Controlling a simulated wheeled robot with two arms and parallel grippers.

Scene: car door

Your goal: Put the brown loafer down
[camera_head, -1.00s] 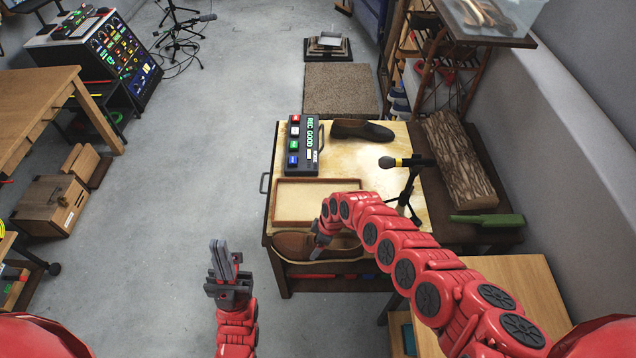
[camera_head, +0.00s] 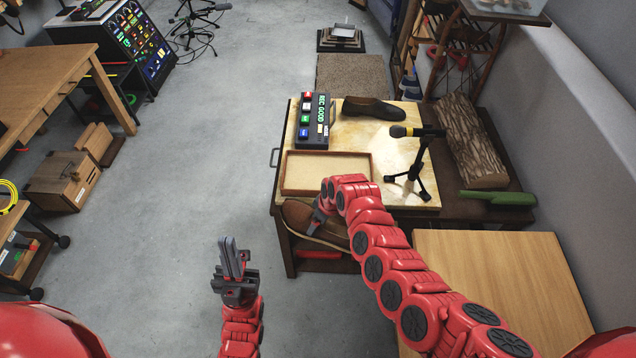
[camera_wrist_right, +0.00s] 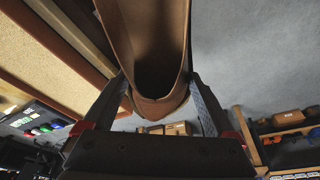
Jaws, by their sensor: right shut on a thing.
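The brown loafer (camera_head: 312,224) hangs at the front edge of the work table, just in front of the shallow wooden tray (camera_head: 287,176). My right gripper (camera_head: 322,208) is shut on it; the forearm hides part of the shoe. In the right wrist view the loafer (camera_wrist_right: 150,106) sits between the two fingers (camera_wrist_right: 160,105), its opening toward the camera. A second, darker shoe (camera_head: 372,108) lies at the back of the table. My left gripper (camera_head: 233,254) is over the floor left of the table, empty, with its fingers close together.
A button box reading "REC GOOD" (camera_head: 315,120) and a small microphone on a tripod (camera_head: 410,175) stand on the table. A log (camera_head: 468,140) and a green thing (camera_head: 497,198) lie to the right. A bare wooden table (camera_head: 500,275) is at the near right.

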